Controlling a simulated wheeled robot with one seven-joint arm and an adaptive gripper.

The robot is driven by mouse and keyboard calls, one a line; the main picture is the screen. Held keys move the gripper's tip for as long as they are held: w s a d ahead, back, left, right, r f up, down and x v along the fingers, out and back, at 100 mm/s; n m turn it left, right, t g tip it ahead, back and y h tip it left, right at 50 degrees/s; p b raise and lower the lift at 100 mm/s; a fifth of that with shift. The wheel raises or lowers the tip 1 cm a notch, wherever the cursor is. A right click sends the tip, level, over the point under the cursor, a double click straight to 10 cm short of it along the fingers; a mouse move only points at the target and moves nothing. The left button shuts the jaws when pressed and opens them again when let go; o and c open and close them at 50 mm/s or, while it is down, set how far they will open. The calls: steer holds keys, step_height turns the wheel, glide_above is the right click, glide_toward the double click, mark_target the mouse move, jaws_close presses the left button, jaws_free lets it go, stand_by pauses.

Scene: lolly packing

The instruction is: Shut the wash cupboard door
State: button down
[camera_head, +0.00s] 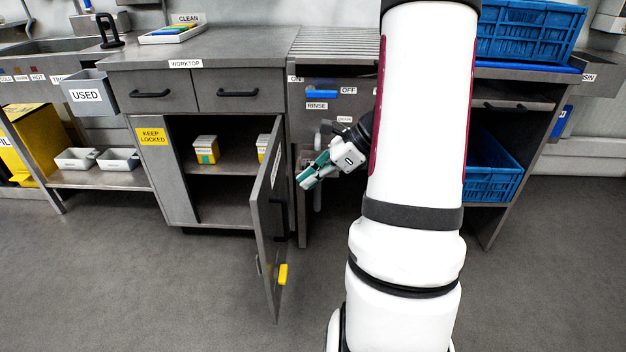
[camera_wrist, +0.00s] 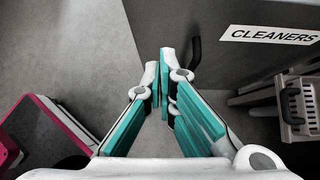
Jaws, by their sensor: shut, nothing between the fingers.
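The grey wash cupboard door (camera_head: 267,225) stands wide open, swung out toward me from the right side of the cupboard (camera_head: 170,185). Its outer face shows a dark handle and a yellow piece (camera_head: 283,274) low down. In the wrist view the door face (camera_wrist: 225,65) fills the upper right, with a CLEANERS label (camera_wrist: 272,35) and a black handle (camera_wrist: 195,52). My gripper (camera_head: 302,182) is just right of the door on its outer side, teal fingers closed together with nothing between them. The fingertips (camera_wrist: 160,75) are close to the door; I cannot tell whether they touch it.
Yellow-and-white boxes (camera_head: 206,150) stand on the inner shelf. The rinse unit (camera_head: 318,92) with a blue handle is behind my gripper. Blue crates (camera_head: 490,170) are at right. The floor (camera_head: 150,280) in front of the opening is clear.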

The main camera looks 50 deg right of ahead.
mark_target(263, 203)
steer(key=shift+w+a+f+b, duration=0.6)
steer(key=shift+w+a, duration=0.2)
steer(key=shift+w, duration=0.25)
steer(key=shift+w+a+f+b, duration=0.55)
steer(key=shift+w+a+f, duration=0.2)
steer(key=shift+w, duration=0.25)
steer(key=shift+w+a+f+b, duration=0.6)
steer(key=shift+w+a, duration=0.25)
steer(key=shift+w, duration=0.2)
